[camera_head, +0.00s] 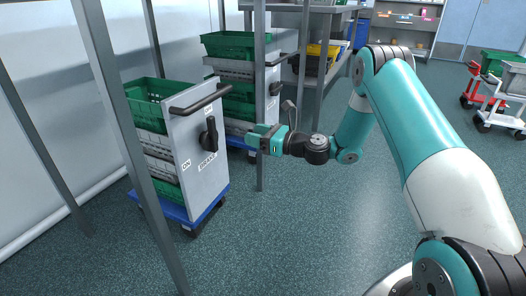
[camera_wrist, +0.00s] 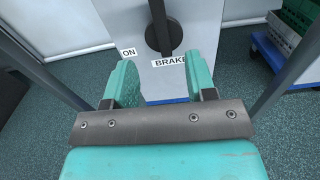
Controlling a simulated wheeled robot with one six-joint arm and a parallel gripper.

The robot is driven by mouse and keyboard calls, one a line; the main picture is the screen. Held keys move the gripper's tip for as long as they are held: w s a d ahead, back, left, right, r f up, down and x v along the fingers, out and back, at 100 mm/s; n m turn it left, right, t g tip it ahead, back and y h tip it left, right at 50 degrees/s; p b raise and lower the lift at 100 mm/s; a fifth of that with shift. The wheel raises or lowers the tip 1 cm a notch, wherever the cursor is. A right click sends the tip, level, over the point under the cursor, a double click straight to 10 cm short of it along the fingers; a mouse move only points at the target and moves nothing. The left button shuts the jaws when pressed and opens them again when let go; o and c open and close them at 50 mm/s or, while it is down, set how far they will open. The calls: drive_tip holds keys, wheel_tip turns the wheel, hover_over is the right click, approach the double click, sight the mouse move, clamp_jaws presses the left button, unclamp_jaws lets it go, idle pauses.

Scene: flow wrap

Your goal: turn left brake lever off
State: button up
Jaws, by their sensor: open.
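The black brake lever (camera_head: 209,134) sits on the grey end panel (camera_head: 196,172) of the nearer crate trolley, its handle close to upright. Labels "ON" (camera_head: 186,165) and "BRAKE" (camera_head: 207,161) are on the panel below it. In the wrist view the lever (camera_wrist: 163,28) is at the top centre, with "ON" (camera_wrist: 128,52) to its lower left and "BRAKE" (camera_wrist: 169,61) just below. My gripper (camera_head: 260,138) is open and empty, apart from the panel and to the right of the lever. Its two teal fingers (camera_wrist: 162,82) point towards the panel below the lever.
A black push handle (camera_head: 199,100) juts out above the lever. Thin grey posts (camera_head: 260,90) stand close to my gripper and in front of the trolley. A second crate trolley (camera_head: 232,75) stands behind. The floor at the middle right is partly clear around my arm.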

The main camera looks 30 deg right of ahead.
drive_tip(key=shift+b+v, duration=0.9)
drive_tip(key=shift+b, duration=0.2)
drive_tip(key=s+a+r+n+g+p, duration=0.8)
drive_tip(key=s+a+r+n, duration=0.5)
drive_tip(key=a+n, duration=0.45)
drive_tip(key=s+d+r+n+g+h+p, duration=0.1)
drive_tip(key=s+r+n+g+h+p, duration=0.3)
drive_tip(key=s+n, duration=0.65)
drive_tip(key=s+r+n+g+h+p, duration=0.25)
drive_tip(key=s+r+n, duration=0.4)
drive_tip(key=s, duration=0.65)
wheel_tip(320, 180, up, 38)
drive_tip(key=n+p, duration=0.1)
drive_tip(key=p, duration=3.7)
drive_tip(key=shift+d+f, duration=0.2)
drive_tip(key=shift+d, duration=0.25)
